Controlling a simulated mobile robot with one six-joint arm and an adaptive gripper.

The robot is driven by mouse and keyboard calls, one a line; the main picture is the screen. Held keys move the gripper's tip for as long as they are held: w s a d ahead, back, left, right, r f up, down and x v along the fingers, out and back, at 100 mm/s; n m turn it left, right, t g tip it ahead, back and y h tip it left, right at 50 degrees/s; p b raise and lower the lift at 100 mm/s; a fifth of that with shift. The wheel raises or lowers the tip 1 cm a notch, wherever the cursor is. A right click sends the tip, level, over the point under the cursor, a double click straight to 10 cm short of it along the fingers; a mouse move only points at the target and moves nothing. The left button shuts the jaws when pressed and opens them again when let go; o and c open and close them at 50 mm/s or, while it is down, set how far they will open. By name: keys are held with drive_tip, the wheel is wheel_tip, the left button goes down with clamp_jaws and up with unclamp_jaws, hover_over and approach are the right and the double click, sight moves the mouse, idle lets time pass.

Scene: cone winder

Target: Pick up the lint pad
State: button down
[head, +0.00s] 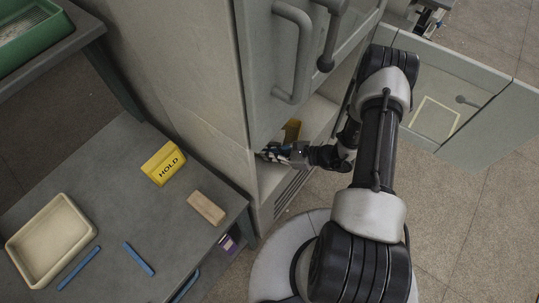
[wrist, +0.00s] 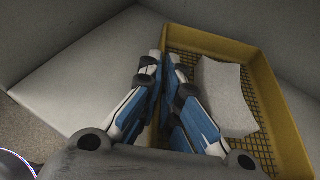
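The lint pad, a pale grey-white block (wrist: 225,95), lies in a yellow tray with a mesh floor (wrist: 283,105) in the wrist view. In the head view a bit of the yellow tray (head: 292,130) shows inside the cabinet's lower opening; the pad cannot be made out there. My gripper (wrist: 162,58) has its fingers close together on either side of the tray's left wall and looks shut on it. The pad is to the right of the fingers, apart from them. In the head view my gripper (head: 268,153) reaches into the opening.
The cabinet's lower door (head: 480,110) stands open at right. Handles (head: 292,55) project above my gripper. At left a bench (head: 110,225) holds a yellow HOLD sign (head: 163,164), a tan block (head: 206,208), a cream tray (head: 50,240) and blue sticks (head: 139,259).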

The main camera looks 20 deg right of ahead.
drive_tip(key=shift+f, duration=0.25)
drive_tip(key=c, duration=2.3)
unclamp_jaws()
drive_tip(key=shift+f, duration=0.1)
drive_tip(key=o, duration=0.5)
